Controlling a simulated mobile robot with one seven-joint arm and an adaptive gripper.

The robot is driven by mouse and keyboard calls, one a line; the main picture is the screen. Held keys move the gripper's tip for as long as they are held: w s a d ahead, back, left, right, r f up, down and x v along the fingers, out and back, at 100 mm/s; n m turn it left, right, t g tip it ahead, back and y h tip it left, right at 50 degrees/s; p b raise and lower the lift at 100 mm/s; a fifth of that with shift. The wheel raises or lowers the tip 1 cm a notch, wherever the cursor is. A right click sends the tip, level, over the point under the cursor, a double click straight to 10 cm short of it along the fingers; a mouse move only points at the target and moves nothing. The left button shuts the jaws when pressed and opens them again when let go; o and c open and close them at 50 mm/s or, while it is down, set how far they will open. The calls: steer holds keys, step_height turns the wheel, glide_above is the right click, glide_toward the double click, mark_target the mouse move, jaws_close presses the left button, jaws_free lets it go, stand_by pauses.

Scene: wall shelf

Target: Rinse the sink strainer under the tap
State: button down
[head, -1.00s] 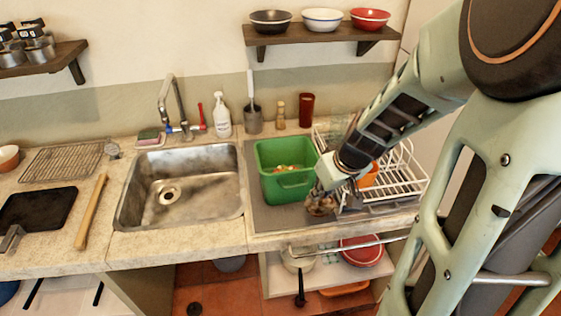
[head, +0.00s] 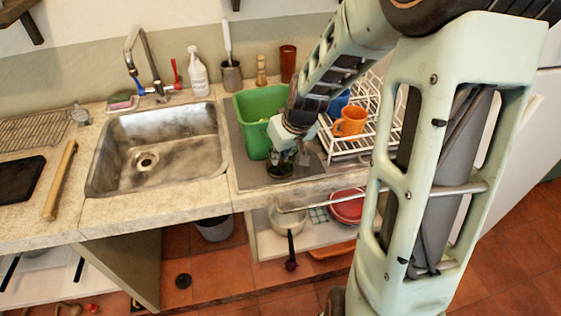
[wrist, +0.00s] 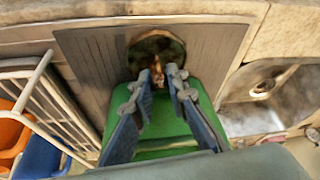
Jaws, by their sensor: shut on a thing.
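The sink strainer (wrist: 157,50) is a dark round piece with brownish bits in it. My gripper (wrist: 160,77) is shut on it, with a finger on each side of its near part. In the head view the strainer (head: 280,170) is by the front right corner of the green tub, over the grey drain mat; I cannot tell if it touches the mat. My gripper (head: 294,150) partly hides it there. The tap (head: 138,62) stands behind the steel sink (head: 112,172), left of my gripper. No water shows from the tap.
A white dish rack (head: 362,148) with an orange mug (head: 350,121) is to the right. The sink basin is empty.

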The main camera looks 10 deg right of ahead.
steer(key=shift+f, duration=0.3)
steer(key=shift+f, duration=0.2)
steer(key=c, duration=1.9)
jaws_free()
steer(key=shift+r, duration=0.1)
steer(key=shift+r, duration=0.15)
steer(key=shift+r, duration=0.25)
steer(key=p+v, duration=0.1)
steer(key=v, duration=1)
steer(key=shift+s+r, duration=0.2)
steer(key=shift+r, duration=0.05)
steer(key=shift+c, duration=0.4)
